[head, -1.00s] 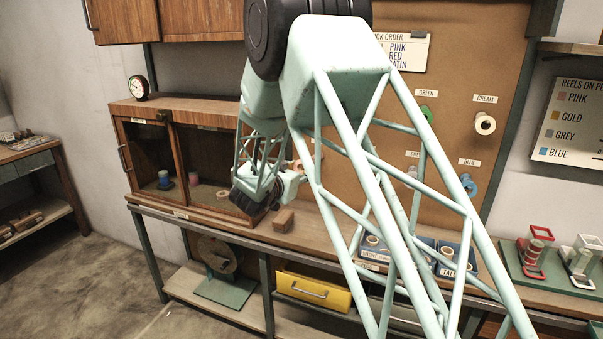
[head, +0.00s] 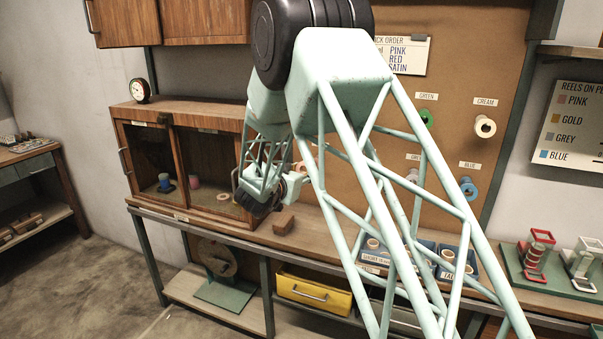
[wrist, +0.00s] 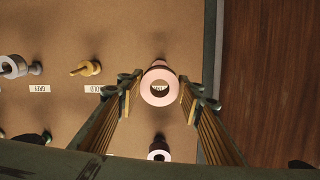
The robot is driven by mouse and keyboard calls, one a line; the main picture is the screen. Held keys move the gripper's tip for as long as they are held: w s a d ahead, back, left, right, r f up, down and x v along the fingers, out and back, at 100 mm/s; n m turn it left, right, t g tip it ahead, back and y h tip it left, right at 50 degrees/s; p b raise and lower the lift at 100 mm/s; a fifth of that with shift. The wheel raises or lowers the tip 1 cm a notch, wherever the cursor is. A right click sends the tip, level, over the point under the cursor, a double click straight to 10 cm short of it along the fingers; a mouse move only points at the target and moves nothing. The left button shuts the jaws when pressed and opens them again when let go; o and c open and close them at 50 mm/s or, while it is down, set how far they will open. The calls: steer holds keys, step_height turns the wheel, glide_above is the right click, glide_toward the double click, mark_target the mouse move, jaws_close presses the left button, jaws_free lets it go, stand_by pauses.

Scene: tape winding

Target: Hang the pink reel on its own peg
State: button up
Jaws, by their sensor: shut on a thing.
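The pink reel (wrist: 147,97) is between the fingertips of my gripper (wrist: 162,92) in the wrist view, its open face toward the camera. My gripper is shut on it. The reel is in front of the brown pegboard (wrist: 120,25), and part of a white label shows through its hole. A pinkish round part shows just behind its upper edge; I cannot tell whether a peg is inside the reel.
In the wrist view a gold peg piece (wrist: 88,68) and a grey reel (wrist: 14,66) are to the left, and a pale reel (wrist: 158,155) is below. A dark board edge (wrist: 211,50) runs on the right.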

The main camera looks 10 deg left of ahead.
steer(key=shift+x, duration=4.95)
steer(key=shift+w+f, duration=0.15)
steer(key=shift+f, duration=0.15)
steer(key=o, duration=0.9)
steer(key=shift+v, duration=6.05)
steer(key=shift+d, duration=0.1)
